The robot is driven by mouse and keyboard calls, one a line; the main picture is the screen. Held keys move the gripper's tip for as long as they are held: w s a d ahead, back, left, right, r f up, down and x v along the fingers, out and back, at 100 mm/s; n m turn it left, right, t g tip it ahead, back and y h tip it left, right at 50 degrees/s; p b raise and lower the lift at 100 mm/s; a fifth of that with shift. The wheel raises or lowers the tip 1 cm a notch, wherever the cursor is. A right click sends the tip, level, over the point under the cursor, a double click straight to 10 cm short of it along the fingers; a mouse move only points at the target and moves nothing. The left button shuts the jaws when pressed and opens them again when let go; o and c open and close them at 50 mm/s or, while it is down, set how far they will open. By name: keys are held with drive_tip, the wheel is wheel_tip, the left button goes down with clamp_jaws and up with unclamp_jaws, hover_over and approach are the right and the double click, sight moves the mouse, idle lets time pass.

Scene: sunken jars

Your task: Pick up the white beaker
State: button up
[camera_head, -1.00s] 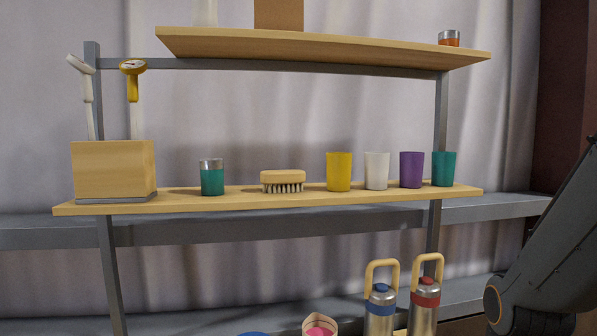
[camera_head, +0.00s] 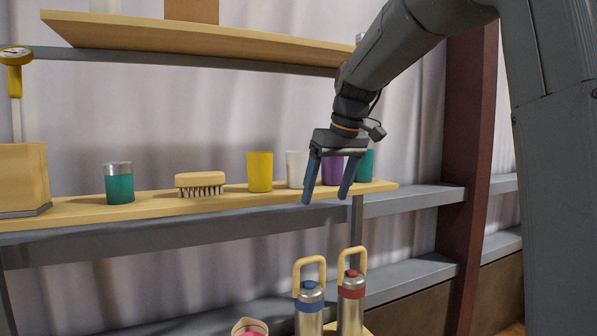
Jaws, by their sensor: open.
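The white beaker (camera_head: 296,168) stands upright on the middle wooden shelf (camera_head: 80,212), between the yellow beaker (camera_head: 260,172) on its left and the purple beaker (camera_head: 332,170) on its right. My gripper (camera_head: 326,198) is open and empty, its two blue-grey fingers pointing down. It hangs in front of the beaker row, a little right of the white beaker. The left finger overlaps the white beaker's right edge in the picture. The fingers also partly cover the purple beaker and the teal beaker (camera_head: 364,166). I see no contact.
A brush (camera_head: 200,184) and a teal jar with a silver lid (camera_head: 119,183) stand further left, then a wooden box (camera_head: 22,178). The upper shelf (camera_head: 180,37) overhangs the row. Two flasks with handles (camera_head: 309,308) (camera_head: 350,300) stand below. A dark red post (camera_head: 474,170) rises at right.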

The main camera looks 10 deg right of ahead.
sight(300, 157)
wheel_tip(300, 157, up, 6)
drive_tip(key=w+n, duration=0.1)
drive_tip(key=w, duration=0.1)
drive_tip(key=shift+t, duration=0.3)
drive_tip(key=w+a+p, duration=0.1)
drive_tip(key=w, duration=0.2)
drive_tip(key=w+a+p, duration=0.1)
drive_tip(key=w, duration=0.2)
drive_tip(key=w+a+p, duration=0.1)
drive_tip(key=w, duration=0.2)
drive_tip(key=shift+w+a+r, duration=0.1)
drive_tip(key=shift+r, duration=0.2)
drive_tip(key=shift+w+a+p, duration=0.2)
drive_tip(key=shift+w+p, duration=0.25)
drive_tip(key=shift+w, duration=0.1)
drive_tip(key=shift+p+x, duration=0.55)
drive_tip(key=shift+x, duration=2.1)
drive_tip(key=shift+w+a+r, duration=0.1)
drive_tip(key=c, duration=1.1)
drive_tip(key=shift+r, duration=0.1)
drive_tip(key=shift+c, duration=0.2)
